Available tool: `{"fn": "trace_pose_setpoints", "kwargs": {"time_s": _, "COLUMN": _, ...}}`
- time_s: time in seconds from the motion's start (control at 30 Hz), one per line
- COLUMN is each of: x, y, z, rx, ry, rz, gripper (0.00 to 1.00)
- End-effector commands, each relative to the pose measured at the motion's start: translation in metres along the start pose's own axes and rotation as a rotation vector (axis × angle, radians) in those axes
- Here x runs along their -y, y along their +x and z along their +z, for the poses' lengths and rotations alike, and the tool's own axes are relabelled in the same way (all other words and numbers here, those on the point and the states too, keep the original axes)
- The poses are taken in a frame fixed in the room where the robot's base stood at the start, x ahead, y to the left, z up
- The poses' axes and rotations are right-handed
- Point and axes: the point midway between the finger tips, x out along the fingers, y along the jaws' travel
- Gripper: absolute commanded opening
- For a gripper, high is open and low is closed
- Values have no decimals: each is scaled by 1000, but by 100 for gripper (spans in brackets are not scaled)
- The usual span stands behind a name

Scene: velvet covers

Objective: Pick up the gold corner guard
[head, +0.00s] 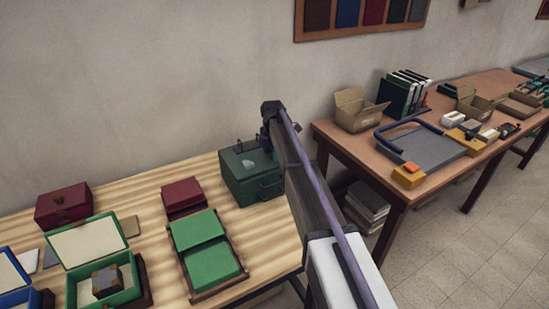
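I cannot pick out a gold corner guard for certain. An open green box (78,297) at the lower left holds a small dark block (107,279) with brownish-gold patches at its corners. A small flat tan-gold piece (130,226) lies on the wooden table just right of that box's raised lid. My arm reaches up from the bottom edge to above the dark green case (262,186), right of both. My gripper is at the arm's far end by the case, too small and dark to tell its fingers or anything in them.
On the striped table (165,290) stand a closed maroon box (63,206), a smaller maroon box (182,194) and a tray with green covers (206,246). A blue box sits at the left edge. A second, cluttered table (345,143) stands at the right.

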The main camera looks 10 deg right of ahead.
Motion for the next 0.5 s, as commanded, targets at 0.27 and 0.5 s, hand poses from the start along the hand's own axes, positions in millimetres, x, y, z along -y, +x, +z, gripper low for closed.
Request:
{"fn": "trace_pose_setpoints", "kwargs": {"time_s": 0.27, "x": 0, "y": 0, "z": 0, "rx": 0, "ry": 0, "rz": 0, "gripper": 28}}
{"fn": "trace_pose_setpoints", "kwargs": {"time_s": 0.5, "x": 0, "y": 0, "z": 0, "rx": 0, "ry": 0, "rz": 0, "gripper": 19}}
